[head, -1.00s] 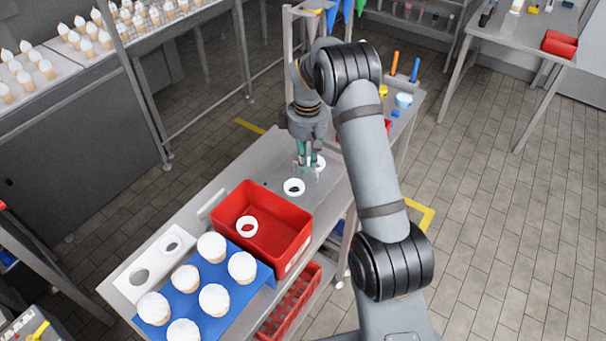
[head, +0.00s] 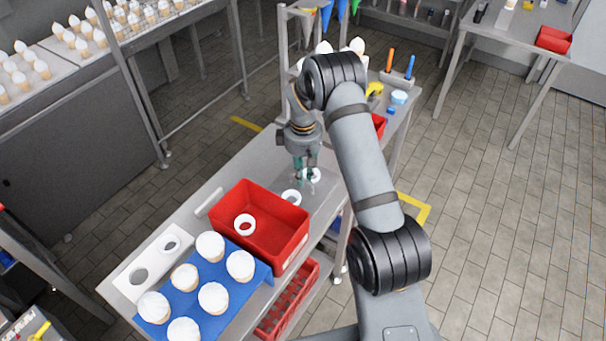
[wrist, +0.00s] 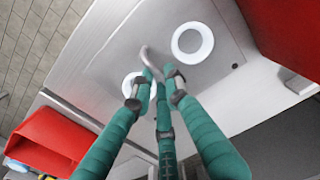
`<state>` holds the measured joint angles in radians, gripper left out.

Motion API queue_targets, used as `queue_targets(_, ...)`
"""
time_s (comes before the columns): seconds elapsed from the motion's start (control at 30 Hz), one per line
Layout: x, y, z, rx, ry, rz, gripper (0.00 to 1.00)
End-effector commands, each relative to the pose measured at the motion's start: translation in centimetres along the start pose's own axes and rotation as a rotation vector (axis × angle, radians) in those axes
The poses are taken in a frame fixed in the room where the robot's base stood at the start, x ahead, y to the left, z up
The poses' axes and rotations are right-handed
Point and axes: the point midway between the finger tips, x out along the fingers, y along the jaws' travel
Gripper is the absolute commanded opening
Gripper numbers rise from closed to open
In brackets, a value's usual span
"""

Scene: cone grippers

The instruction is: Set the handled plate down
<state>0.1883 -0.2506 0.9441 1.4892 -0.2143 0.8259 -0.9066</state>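The handled plate (wrist: 215,75) is flat and grey, with two white rings on it and a curved grey handle. In the wrist view, my gripper (wrist: 158,80) has its green fingers closed around the handle. In the head view, my gripper (head: 306,182) points down over the metal table, behind the red bin. The plate's two white rings show there, one in front of the fingers and one partly behind them. The plate's edges blend with the table in the head view. I cannot tell whether its underside touches the tabletop.
The red bin (head: 226,196), with a white ring inside, stands close in front of the plate. Tools and small red bins are on the table's far end.

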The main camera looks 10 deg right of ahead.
Motion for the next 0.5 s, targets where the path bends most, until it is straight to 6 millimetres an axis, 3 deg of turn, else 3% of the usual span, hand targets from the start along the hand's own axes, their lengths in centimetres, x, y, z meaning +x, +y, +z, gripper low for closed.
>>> queue_targets(0.27,-0.06,-0.02,-0.01,0.000,0.000,0.000,0.31)
queue_targets(0.5,-0.07,-0.02,-0.01,0.000,0.000,0.000,0.32)
